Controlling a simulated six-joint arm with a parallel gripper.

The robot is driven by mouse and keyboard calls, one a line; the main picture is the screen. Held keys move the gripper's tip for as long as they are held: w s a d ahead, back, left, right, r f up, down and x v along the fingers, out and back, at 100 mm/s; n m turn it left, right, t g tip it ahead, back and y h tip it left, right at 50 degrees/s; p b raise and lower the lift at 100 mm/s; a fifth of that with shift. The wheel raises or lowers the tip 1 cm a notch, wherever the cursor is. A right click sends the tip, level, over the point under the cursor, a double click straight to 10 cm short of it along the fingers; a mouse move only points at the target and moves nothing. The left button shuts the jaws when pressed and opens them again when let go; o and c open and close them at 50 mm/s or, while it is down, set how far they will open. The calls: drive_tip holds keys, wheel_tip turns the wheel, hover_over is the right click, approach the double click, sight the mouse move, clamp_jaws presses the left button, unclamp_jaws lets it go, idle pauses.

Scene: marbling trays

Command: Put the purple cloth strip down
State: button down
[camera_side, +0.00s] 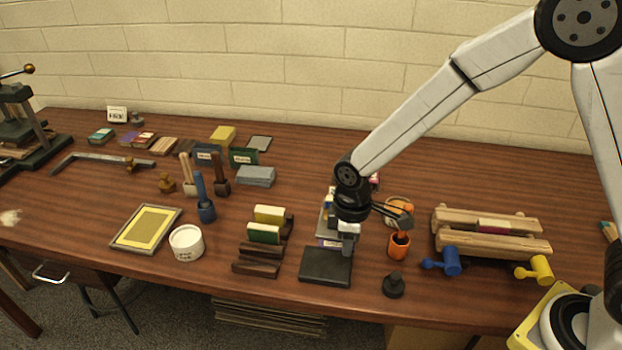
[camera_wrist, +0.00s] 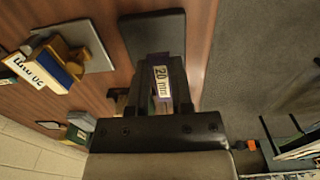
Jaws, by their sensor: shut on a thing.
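The purple cloth strip (camera_wrist: 158,107) is held between the fingers of my gripper (camera_wrist: 163,78), and a pale label reading "20 min" shows on it in the wrist view. In the side view, only a small purple part of the strip (camera_side: 329,244) shows beside my gripper (camera_side: 343,245). My gripper is shut on it and points down at the back edge of a flat dark slab (camera_side: 326,267). I cannot tell whether the strip touches the slab or the table. The dark slab (camera_wrist: 152,36) also shows just beyond the fingertips in the wrist view.
An orange cup (camera_side: 399,246) stands close right of my gripper, and a black knobbed weight (camera_side: 393,286) stands in front. Left is a dark wooden rack (camera_side: 258,268) with yellow and green blocks. A wooden press (camera_side: 490,246) lies right. The table's front edge is near the slab.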

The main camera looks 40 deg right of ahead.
sight(337, 265)
drive_tip(key=shift+w+a+f, duration=0.2)
drive_tip(key=shift+w+f, duration=0.65)
drive_tip(key=shift+f, duration=0.25)
drive_tip(key=shift+f, duration=0.1)
drive_tip(key=shift+w+f, duration=0.15)
drive_tip(key=shift+w, duration=0.05)
drive_tip(key=shift+f, duration=1.6)
drive_tip(key=shift+f, duration=0.6)
drive_tip(key=c, duration=0.5)
unclamp_jaws()
drive_tip(key=shift+a, duration=0.1)
drive_tip(key=shift+r, duration=6.65)
